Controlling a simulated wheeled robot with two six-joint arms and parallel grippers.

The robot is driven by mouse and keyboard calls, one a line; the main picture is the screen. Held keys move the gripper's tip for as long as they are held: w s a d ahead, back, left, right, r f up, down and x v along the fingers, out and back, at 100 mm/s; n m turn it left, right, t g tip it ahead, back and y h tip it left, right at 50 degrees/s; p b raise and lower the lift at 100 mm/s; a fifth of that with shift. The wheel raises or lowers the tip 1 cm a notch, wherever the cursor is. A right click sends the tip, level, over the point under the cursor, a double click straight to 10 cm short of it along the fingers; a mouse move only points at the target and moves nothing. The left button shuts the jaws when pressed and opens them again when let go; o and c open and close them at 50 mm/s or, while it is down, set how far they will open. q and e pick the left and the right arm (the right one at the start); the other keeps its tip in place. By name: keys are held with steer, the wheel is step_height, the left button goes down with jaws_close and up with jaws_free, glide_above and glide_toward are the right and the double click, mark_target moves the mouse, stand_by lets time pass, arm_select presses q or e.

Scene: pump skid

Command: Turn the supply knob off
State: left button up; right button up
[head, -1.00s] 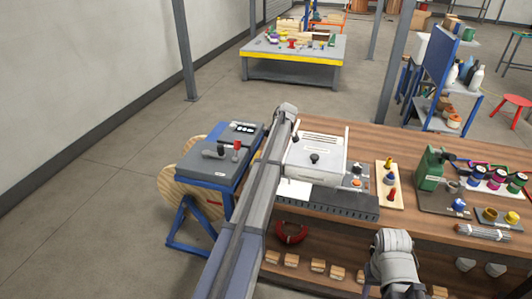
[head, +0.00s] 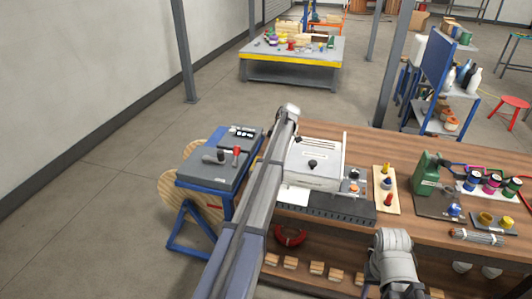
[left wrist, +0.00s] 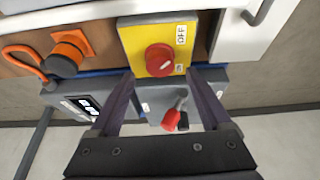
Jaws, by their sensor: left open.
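The supply knob (left wrist: 159,60) is a round red knob on a yellow plate (left wrist: 133,38) in the left wrist view. The plate has an OFF label at its upper right and another label at its lower right. My left gripper (left wrist: 160,74) is open, its two dark fingers apart and reaching toward the plate, one on each side of the knob in the picture. Nothing is between the fingers' tips that I can see held. In the head view my left arm hides the gripper and the knob. My right gripper's fingers do not show.
A grey control box with a red-tipped lever (head: 237,151) and a black lever stands on a blue stand (head: 178,232). A white cover (head: 313,165), a tray of pegs (head: 380,203) and a green can (head: 427,168) are on the bench.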

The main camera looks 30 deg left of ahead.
arm_select(q)
steer(key=p+v, duration=0.3)
steer(key=v, duration=0.1)
steer(key=shift+d+r, duration=0.1)
steer(key=shift+r, duration=0.05)
steer(key=s+d+m, duration=0.4)
steer(key=s+d, duration=0.2)
steer(key=d, duration=0.3)
steer(key=s+d+f+m+h, duration=0.1)
steer(key=s+d+m, duration=0.3)
steer(key=s+d, duration=0.3)
steer(key=s+d+m, duration=0.4)
steer(key=s+d, duration=0.1)
steer(key=d, duration=0.5)
steer(key=s+d+m+h, duration=0.1)
steer(key=s+d+m, duration=0.5)
steer(key=s, duration=0.4)
steer(key=s+d+m+h, duration=0.1)
steer(key=s+d+m, duration=0.5)
steer(key=s, duration=0.5)
steer(key=shift+s+d+f+m+t, duration=0.15)
steer(key=shift+d+f+m+t, duration=0.2)
steer(key=shift+d, duration=0.75)
